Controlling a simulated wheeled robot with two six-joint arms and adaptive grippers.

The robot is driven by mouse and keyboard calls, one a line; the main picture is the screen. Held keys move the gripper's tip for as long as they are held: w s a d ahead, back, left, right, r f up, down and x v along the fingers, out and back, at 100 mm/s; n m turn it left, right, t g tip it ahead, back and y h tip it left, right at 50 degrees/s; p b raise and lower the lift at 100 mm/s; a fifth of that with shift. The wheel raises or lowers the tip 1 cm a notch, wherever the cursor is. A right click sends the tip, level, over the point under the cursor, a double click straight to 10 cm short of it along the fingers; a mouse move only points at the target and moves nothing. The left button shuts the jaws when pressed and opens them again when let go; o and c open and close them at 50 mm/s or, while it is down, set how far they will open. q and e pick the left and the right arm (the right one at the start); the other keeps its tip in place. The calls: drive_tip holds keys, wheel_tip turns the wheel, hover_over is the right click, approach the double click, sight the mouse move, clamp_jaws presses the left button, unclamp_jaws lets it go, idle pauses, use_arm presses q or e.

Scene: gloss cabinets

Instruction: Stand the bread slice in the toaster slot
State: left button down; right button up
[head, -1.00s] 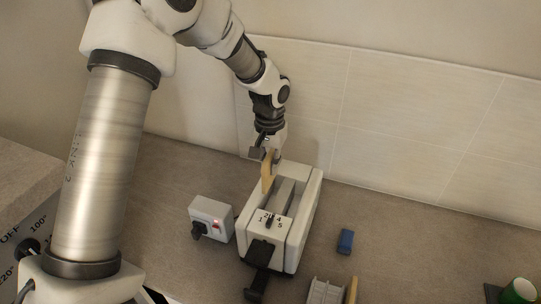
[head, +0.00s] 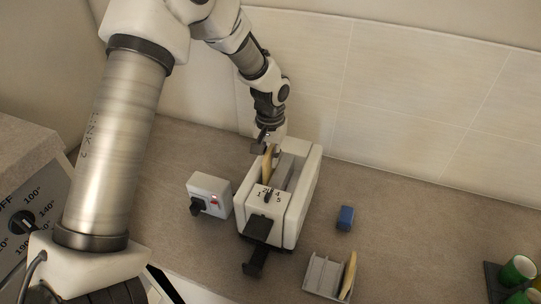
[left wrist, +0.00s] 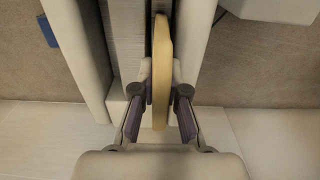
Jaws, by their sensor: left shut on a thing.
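The white toaster (head: 309,172) stands on the counter with long slots along its top and a black lever at its front. A thin tan bread slice (head: 267,163) stands on edge at the left slot, lined up with it. My left gripper (head: 268,147) is shut on the slice at its far end. In the left wrist view the slice (left wrist: 161,70) is upright between the two fingertips (left wrist: 160,92), between the toaster's pale walls (left wrist: 197,30). The slice seems partly down in the slot; its lower edge is hidden. My right gripper is not in view.
A grey-white box (head: 208,192) with a dark knob and red light stands close left of the toaster. A blue block (head: 346,217) lies to the right. A rack (head: 320,275) holding another slice (head: 348,274) is front right. Green cups (head: 518,270) stand far right. The tiled wall (head: 420,110) is behind.

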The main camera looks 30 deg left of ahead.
use_arm(q)
drive_tip(key=c, duration=1.1)
unclamp_jaws()
drive_tip(key=shift+w, duration=0.1)
wheel_tip(320, 180, up, 12)
drive_tip(key=shift+f, duration=0.1)
wheel_tip(320, 180, up, 8)
drive_tip(key=shift+r+p, duration=0.1)
drive_tip(key=shift+p, duration=1)
